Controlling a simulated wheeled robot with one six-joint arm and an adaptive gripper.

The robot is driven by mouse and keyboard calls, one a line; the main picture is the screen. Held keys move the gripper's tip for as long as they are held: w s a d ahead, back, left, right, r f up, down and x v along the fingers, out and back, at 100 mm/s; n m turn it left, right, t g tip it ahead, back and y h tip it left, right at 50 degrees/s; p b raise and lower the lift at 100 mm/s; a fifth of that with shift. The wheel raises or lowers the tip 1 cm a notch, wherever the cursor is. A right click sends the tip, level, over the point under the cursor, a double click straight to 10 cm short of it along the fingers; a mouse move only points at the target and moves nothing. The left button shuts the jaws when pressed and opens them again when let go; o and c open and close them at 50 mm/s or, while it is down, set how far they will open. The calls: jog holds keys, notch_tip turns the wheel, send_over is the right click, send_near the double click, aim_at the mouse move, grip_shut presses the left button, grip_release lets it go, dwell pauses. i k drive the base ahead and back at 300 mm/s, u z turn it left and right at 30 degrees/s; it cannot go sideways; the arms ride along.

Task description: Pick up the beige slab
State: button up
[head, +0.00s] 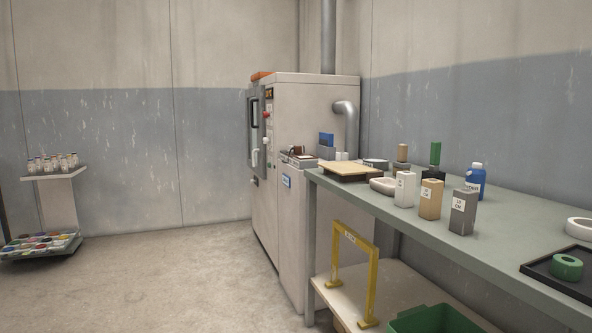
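A flat beige slab (350,168) lies near the far end of the grey-green table (432,242) at the right. It is thin, with a brownish lower edge, and I cannot tell whether that edge is a board beneath it. An upright tan block (431,199) with a label stands further along the same table, between a white block (405,190) and a dark grey block (463,212). My gripper is not in view.
A white dish (383,186) lies close beside the slab, and a blue bottle (476,180) stands behind the blocks. A yellow frame (370,275) stands on the lower shelf. A large pale cabinet (305,125) stands beyond the table. The floor at left is open.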

aim_at(346, 168)
jog(key=u, duration=0.8)
jog(key=i, duration=1.45)
jog(key=z, duration=0.7)
